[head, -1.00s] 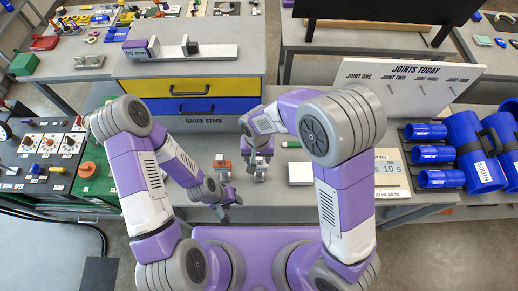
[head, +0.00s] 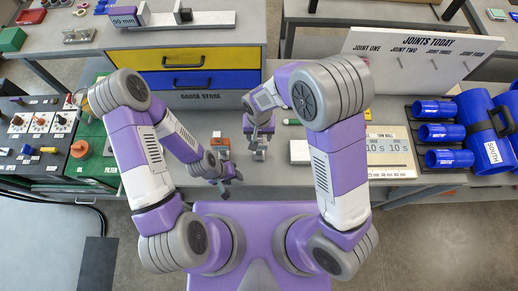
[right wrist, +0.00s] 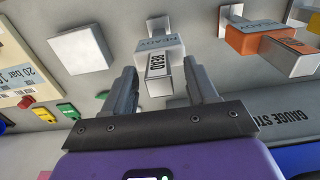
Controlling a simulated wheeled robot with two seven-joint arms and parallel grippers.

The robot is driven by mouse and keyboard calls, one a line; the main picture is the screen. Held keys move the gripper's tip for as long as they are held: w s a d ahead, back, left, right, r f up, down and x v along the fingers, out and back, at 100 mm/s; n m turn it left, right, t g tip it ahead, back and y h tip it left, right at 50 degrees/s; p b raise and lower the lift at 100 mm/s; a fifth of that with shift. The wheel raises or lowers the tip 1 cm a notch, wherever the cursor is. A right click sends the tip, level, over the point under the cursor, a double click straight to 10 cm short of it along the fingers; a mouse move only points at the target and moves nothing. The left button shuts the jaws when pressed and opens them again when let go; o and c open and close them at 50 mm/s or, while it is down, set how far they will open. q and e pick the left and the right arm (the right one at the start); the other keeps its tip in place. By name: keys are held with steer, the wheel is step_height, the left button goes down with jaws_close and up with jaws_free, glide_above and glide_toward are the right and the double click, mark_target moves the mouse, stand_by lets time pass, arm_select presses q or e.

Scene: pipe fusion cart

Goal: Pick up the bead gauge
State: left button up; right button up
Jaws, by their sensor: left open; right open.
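My left gripper (head: 228,184) is open and empty, low over the front edge of the bench, left of the gauge.
An orange-and-white gauge (right wrist: 262,40) with a similar "READY" plate stands close by; it also shows in the head view (head: 219,143). A white block (head: 299,151) lies to the right. Blue pipes (head: 440,133) are at far right, a green panel (head: 92,145) at left.

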jaws_close()
steer(key=shift+r, duration=0.1)
stand_by(0.3)
